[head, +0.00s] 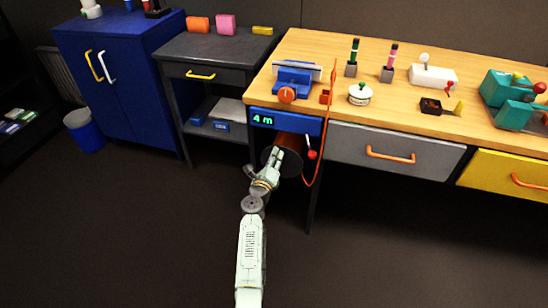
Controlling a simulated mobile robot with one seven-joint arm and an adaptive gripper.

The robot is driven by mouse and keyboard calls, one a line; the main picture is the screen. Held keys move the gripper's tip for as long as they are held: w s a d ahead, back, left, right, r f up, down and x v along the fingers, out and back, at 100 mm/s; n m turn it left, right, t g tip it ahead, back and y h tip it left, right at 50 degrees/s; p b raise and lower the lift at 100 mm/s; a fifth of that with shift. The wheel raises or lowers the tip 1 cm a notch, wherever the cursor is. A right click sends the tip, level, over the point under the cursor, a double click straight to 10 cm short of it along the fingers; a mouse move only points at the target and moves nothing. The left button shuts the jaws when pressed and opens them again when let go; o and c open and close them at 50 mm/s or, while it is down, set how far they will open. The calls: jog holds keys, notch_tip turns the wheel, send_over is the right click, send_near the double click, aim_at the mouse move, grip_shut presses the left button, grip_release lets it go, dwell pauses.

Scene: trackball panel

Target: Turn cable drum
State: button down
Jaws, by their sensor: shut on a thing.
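The cable drum (287,146) is a dark reddish-brown cylinder with a dark round end, mounted under the left end of the wooden workbench. A blue panel above it has a green display (263,119) reading "4 m". My gripper (278,161) is at the drum's front end and shut on part of the cable drum. The gripper and wrist cover some of the drum's face, so the exact grip point is hidden. An orange cable (318,165) hangs in a loop to the right of the drum. A small red-knobbed lever (312,154) sits beside the drum.
The workbench (330,50) carries a blue vise-like device (294,80) and several small controls. A grey drawer (390,150) is right of the drum. A dark side table (215,50) and blue cabinet (115,85) stand left. The floor in front is clear.

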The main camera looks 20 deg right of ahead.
jog(key=shift+s+f, duration=0.1)
jog(key=c, duration=1.5)
grip_release()
jog(key=v, duration=1.2)
